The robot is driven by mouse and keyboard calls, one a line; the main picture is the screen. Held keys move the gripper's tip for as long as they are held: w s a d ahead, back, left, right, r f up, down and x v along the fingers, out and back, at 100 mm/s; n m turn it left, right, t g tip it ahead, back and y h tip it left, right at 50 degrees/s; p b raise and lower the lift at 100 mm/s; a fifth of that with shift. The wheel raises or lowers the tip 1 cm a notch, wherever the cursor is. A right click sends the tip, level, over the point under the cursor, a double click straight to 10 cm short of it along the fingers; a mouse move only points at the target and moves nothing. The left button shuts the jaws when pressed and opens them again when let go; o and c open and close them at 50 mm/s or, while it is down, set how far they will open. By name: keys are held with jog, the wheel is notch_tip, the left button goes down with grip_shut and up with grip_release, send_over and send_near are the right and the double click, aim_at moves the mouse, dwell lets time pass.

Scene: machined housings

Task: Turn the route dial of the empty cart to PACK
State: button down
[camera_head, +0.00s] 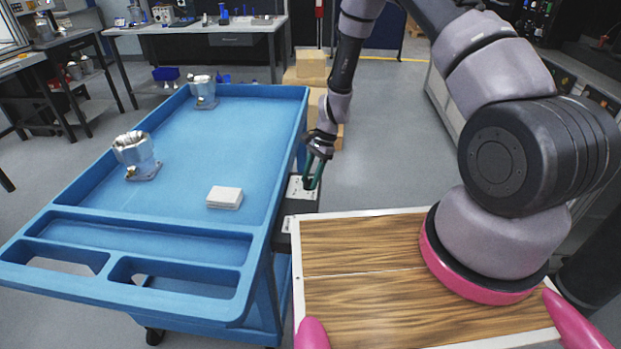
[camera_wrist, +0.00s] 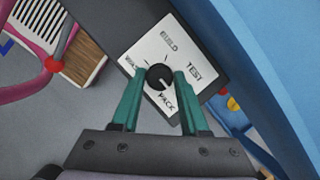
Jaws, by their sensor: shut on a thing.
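The route dial is a round black knob (camera_wrist: 159,77) on a white plate (camera_wrist: 150,48) marked BUILD, TEST, PACK and a partly covered word at left. A small light mark on the knob seems to point down-right, towards PACK. My gripper (camera_head: 311,184) has its green fingers on either side of the knob, shut on it. In the head view the plate (camera_head: 299,190) sits on a dark box at the right side of the blue cart (camera_head: 215,250), and the fingers hide the knob. This cart's tray carries two metal housings (camera_head: 140,157) (camera_head: 203,92) and a white block (camera_head: 225,197).
The blue cart wall (camera_wrist: 275,60) rises close to the right of the fingers in the wrist view. My wood-topped base is near the box. Cardboard boxes (camera_head: 310,68) stand behind my gripper, and workbenches (camera_head: 200,28) line the back. Floor to the right of the forearm is clear.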

jog(key=shift+c, duration=2.1)
grip_release()
jog(key=v, duration=1)
jog(key=shift+d+r, duration=0.15)
jog(key=shift+r, duration=0.15)
jog(key=shift+w, duration=0.15)
